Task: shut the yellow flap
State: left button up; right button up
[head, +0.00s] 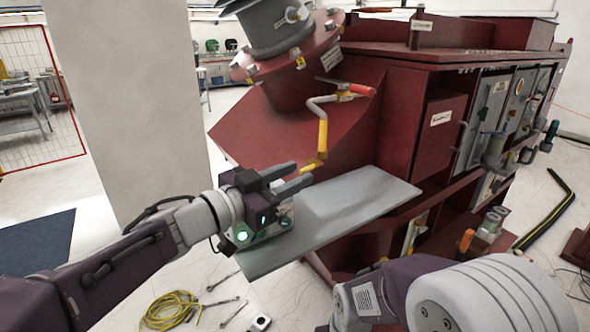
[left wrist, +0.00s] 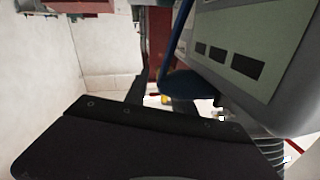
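A bent grey rod with a yellow lower part (head: 322,135) and a red end (head: 362,89) stands before the dark red transformer (head: 290,135). No separate yellow flap can be made out, and I cannot tell if this yellow part is it. In the left wrist view a small yellow patch (left wrist: 165,99) shows between dark finger shapes. My right arm is at the lower right; its gripper is out of view.
A grey shelf (head: 375,194) juts out below the left gripper. A grey-green box with dark slots (left wrist: 231,54) is close to the left wrist camera. A yellow cable (head: 171,308) and tools lie on the floor. A pale pillar (head: 130,100) stands at the left.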

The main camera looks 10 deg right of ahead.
pick_arm(q)
jog(key=shift+w+d, duration=0.25)
jog(key=shift+d, duration=0.2)
jog(key=shift+s+a, duration=0.1)
jog(key=shift+a, duration=0.05)
grip_shut()
